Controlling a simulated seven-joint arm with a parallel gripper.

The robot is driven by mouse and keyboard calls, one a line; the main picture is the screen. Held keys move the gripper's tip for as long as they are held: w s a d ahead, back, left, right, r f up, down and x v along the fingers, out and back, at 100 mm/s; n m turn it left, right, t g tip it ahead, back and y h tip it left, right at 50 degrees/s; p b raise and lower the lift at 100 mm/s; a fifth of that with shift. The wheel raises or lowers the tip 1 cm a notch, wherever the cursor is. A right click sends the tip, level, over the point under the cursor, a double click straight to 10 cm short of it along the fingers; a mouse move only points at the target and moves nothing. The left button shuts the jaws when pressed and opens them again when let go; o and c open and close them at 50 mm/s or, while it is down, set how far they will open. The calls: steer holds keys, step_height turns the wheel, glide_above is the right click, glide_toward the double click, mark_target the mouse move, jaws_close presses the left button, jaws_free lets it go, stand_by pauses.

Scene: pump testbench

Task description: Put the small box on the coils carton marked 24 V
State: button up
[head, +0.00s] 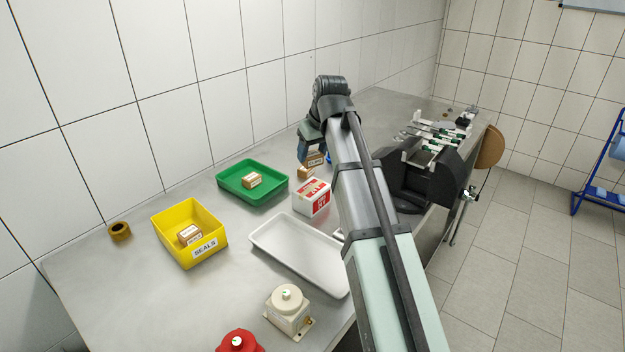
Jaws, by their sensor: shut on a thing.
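My gripper (311,155) is at the far middle of the bench, pointing down, shut on a small brown box (315,160) with a white label. The label's print is too small to read surely. Another small brown box (305,173) shows just below and left of it; I cannot tell whether the two touch. My arm hides part of the bench to the right of them. No 24 V marking can be read on any carton from here.
A white-and-red carton (312,198) stands just in front. A green tray (222,181) and a yellow SEALS bin (162,220) each hold brown boxes. An empty white tray (300,254) lies nearer. A black machine (428,187) stands right of my arm.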

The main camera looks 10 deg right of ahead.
steer(key=shift+f, duration=4)
steer(key=shift+f, duration=0.15)
steer(key=o, duration=1.1)
steer(key=shift+c, duration=0.2)
steer(key=v, duration=1.2)
steer(key=shift+s, duration=0.1)
